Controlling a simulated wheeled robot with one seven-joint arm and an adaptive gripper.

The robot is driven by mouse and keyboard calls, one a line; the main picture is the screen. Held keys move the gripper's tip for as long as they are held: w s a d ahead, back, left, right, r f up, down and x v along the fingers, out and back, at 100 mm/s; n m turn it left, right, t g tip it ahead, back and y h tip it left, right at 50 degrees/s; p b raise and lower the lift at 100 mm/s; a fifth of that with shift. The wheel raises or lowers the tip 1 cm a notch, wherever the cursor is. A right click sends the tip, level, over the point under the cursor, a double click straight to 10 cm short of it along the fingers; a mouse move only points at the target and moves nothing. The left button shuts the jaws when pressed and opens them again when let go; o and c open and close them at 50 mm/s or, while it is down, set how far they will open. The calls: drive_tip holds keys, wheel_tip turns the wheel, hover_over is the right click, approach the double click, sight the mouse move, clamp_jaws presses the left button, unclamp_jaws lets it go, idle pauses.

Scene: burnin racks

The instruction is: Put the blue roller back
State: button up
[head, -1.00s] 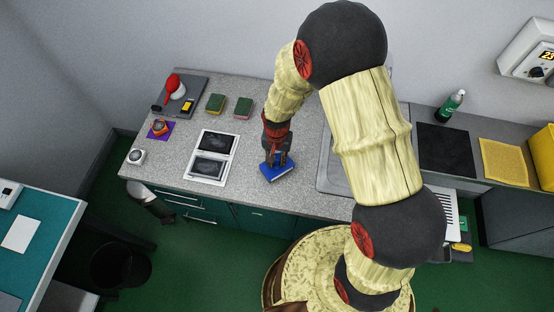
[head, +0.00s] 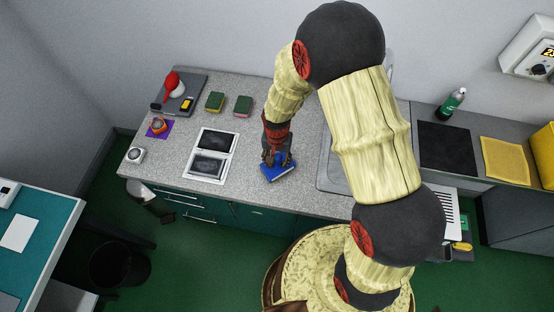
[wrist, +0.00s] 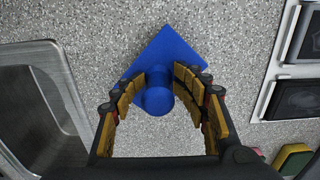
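The blue roller (wrist: 157,98) shows in the wrist view as a rounded blue upright part above a flat blue square (wrist: 165,50). I cannot tell whether the two are one piece. The square lies on the speckled grey counter, and in the head view its blue edge (head: 280,174) shows near the counter's front edge, left of the sink. My gripper (wrist: 165,74) is directly above the square, with its fingers closed in on both sides of the blue upright part. The fingers hide part of it in the head view.
A sink (head: 328,170) is right of my gripper. A white-framed double panel (head: 196,168) lies to the left. Bare counter lies between.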

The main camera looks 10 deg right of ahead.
idle(0.4)
drive_tip(key=shift+w+r+p, duration=0.1)
drive_tip(key=shift+r+p, duration=0.35)
drive_tip(key=shift+r, duration=0.15)
wheel_tip(320, 180, up, 13)
drive_tip(key=shift+f, duration=0.15)
drive_tip(key=s+d+r+n+t, duration=0.1)
drive_tip(key=s+d+r+t, duration=0.15)
drive_tip(key=r, duration=0.65)
drive_tip(key=s+d+r+n+t, duration=0.1)
drive_tip(key=s+d+r, duration=0.25)
drive_tip(key=r, duration=0.55)
drive_tip(key=s+d+r+n+t, duration=0.2)
drive_tip(key=s+d+r, duration=0.1)
drive_tip(key=s+r, duration=0.5)
drive_tip(key=s, duration=0.3)
drive_tip(key=shift+s+d+r+n, duration=0.15)
drive_tip(key=shift+d+r+n, duration=0.05)
drive_tip(key=shift+r+n, duration=0.15)
